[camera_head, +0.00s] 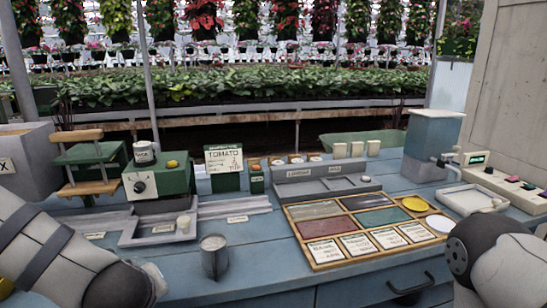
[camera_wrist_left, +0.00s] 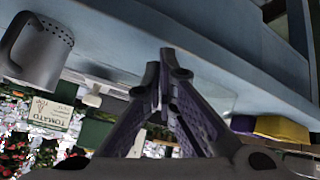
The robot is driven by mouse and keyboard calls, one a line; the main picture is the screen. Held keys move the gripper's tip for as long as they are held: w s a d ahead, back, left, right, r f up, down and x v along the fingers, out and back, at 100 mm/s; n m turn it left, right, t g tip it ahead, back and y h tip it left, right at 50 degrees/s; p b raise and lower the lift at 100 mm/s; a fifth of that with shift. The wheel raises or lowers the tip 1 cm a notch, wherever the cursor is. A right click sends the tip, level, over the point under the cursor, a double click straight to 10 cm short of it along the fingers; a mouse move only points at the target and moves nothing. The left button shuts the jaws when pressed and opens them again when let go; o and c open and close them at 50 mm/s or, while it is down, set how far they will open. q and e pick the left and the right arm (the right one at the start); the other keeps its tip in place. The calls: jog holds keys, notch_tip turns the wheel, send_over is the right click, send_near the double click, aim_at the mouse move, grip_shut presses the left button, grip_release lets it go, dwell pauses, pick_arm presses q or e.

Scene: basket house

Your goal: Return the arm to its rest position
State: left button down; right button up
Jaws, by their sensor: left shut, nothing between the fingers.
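My left gripper (camera_wrist_left: 165,75) shows in the left wrist view with its dark fingers drawn together at the tips and nothing between them. It is clear of the blue bench (camera_wrist_left: 230,50) behind it. In the head view my left arm comes in at the lower left, but its gripper is out of the picture. My right arm shows at the lower right edge of the head view, and its gripper is out of the picture.
A metal cup (camera_head: 214,260) stands near the bench's front, by my left arm; the left wrist view shows a perforated metal cup (camera_wrist_left: 38,52). A wooden tray (camera_head: 318,258) of colored panels lies right of center. A green machine (camera_head: 158,180) and tomato sign (camera_head: 224,158) stand behind.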

pick_arm(q)
jog(key=s+d+f+m+g+h, duration=0.2)
jog(key=s+d+f+m+g, duration=0.15)
jog(key=s+f, duration=0.9)
jog(key=s+a+f+m+g, duration=0.1)
jog(key=s+f+m+g, duration=0.1)
jog(key=s, duration=0.9)
jog(key=s+a+f+m+g+h, duration=0.1)
jog(key=s+f+g, duration=0.3)
jog(key=s, duration=0.8)
notch_tip(320, 180, down, 2)
jog(key=shift+a+f+m, duration=0.15)
jog(key=shift+a+m, duration=0.1)
jog(key=shift+m, duration=0.6)
pick_arm(e)
jog(key=shift+s+r, duration=0.1)
jog(key=shift+s, duration=0.3)
